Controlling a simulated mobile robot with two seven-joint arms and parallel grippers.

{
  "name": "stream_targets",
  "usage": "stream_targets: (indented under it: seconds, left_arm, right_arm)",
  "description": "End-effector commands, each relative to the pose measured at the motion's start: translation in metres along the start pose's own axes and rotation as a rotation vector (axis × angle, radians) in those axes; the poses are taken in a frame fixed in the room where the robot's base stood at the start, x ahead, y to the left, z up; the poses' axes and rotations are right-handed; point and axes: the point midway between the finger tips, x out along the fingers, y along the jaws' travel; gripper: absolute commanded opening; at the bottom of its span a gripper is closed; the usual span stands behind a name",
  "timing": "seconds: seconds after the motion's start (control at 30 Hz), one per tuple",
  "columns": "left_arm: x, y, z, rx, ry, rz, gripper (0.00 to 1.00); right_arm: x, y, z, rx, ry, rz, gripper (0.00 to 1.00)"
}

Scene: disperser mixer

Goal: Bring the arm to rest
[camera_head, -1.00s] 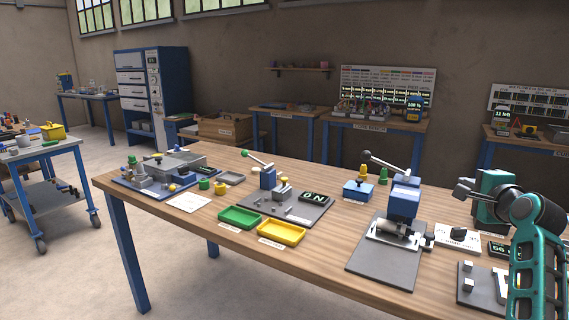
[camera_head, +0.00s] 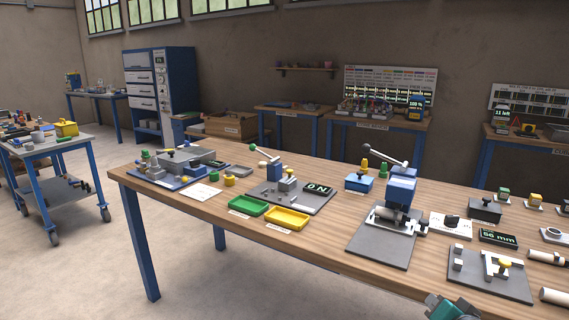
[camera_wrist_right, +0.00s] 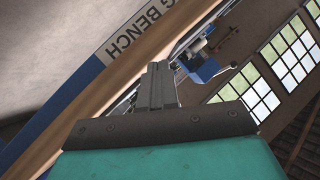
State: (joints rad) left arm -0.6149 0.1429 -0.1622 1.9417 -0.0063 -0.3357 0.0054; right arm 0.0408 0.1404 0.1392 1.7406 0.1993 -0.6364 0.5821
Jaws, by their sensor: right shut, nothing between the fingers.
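My right arm shows only as a teal link at the bottom edge of the head view, right of the middle, in front of the bench. My right gripper (camera_wrist_right: 158,86) is in the right wrist view, its two grey fingers together with nothing between them. Beyond it in that view is a bench edge with a label reading "G BENCH" (camera_wrist_right: 138,28), tilted in the picture. The fingers appear apart from the bench. My left gripper is in neither view.
The wooden workbench (camera_head: 330,255) carries a lever press (camera_head: 400,190), a green tray (camera_head: 249,206), a yellow tray (camera_head: 287,218), a grey fixture plate (camera_head: 490,286) and a "56 mm" display (camera_head: 498,237). A blue trolley (camera_head: 60,185) stands at left. The floor before the bench is clear.

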Motion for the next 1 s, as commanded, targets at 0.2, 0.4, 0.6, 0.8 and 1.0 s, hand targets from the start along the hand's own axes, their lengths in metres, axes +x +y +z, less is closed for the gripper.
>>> stream_targets:
  seconds: [0.2,0.4,0.6,0.8,1.0]
  left_arm:
    - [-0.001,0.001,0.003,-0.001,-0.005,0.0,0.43]
    - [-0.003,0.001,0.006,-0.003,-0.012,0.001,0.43]
    - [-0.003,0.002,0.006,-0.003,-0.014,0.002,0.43]
    - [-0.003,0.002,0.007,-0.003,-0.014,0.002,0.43]
    - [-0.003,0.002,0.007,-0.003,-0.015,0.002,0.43]
  right_arm:
    - [-0.067,0.028,0.137,-0.43,-0.145,-0.035,0.0]
    - [-0.134,0.033,0.218,-0.696,-0.234,-0.123,0.0]
    - [-0.166,0.031,0.248,-0.797,-0.265,-0.171,0.0]
    - [-0.168,0.031,0.249,-0.804,-0.267,-0.175,0.0]
    - [-0.167,0.031,0.249,-0.803,-0.267,-0.174,0.0]
